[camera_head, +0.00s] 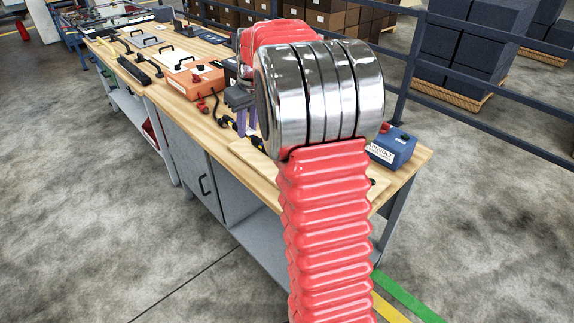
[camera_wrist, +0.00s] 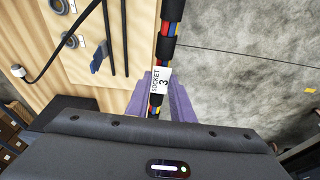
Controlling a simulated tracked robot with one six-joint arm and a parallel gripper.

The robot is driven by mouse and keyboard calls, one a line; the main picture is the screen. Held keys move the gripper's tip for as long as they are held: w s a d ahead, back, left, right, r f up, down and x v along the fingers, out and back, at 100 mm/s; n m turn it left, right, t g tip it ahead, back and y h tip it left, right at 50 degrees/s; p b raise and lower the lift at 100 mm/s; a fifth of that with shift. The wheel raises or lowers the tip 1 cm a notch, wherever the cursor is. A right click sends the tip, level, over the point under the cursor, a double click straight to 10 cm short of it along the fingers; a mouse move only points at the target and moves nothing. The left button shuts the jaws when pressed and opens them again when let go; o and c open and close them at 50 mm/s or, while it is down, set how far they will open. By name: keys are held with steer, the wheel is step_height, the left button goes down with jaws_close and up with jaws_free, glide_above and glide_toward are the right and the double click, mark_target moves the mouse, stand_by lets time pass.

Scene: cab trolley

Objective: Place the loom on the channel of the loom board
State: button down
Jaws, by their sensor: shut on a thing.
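In the wrist view my gripper (camera_wrist: 161,100) has its purple fingers shut on the loom (camera_wrist: 169,46), a bundle of coloured wires with black wraps. A white "SOCKET 3" label shows between the fingers. The loom runs up and down the picture, beside the right edge of the pale wood, with concrete floor further right. Two parallel black strips on the wood (camera_wrist: 122,45) lie left of the loom, apart from it; I cannot tell whether they form the channel. In the head view my gripper (camera_head: 246,124) is partly hidden by my arm, above a pale board (camera_head: 250,156) on the bench.
In the head view the bench (camera_head: 425,155) carries an orange box (camera_head: 194,81) and a blue box (camera_head: 391,147) at its near right end. A railing (camera_head: 490,137) runs behind it. In the wrist view a black cable (camera_wrist: 62,50) and a blue-grey clip (camera_wrist: 98,58) lie left.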

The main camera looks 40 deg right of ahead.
steer(key=s+d+r, duration=0.2)
steer(key=d, duration=0.4)
steer(key=s+d+r, duration=0.2)
steer(key=d, duration=0.4)
steer(key=shift+s+r, duration=0.15)
steer(key=shift+s, duration=0.2)
steer(key=s+x, duration=0.1)
steer(key=x, duration=0.3)
steer(key=s+x, duration=0.1)
steer(key=x, duration=0.3)
steer(key=s+x, duration=0.1)
steer(key=x, duration=0.4)
steer(key=shift+f, duration=0.45)
steer(key=shift+a+f, duration=0.1)
steer(key=shift+f, duration=2.15)
steer(key=c, duration=1.5)
jaws_free()
steer(key=shift+f, duration=0.1)
steer(key=shift+c, duration=0.2)
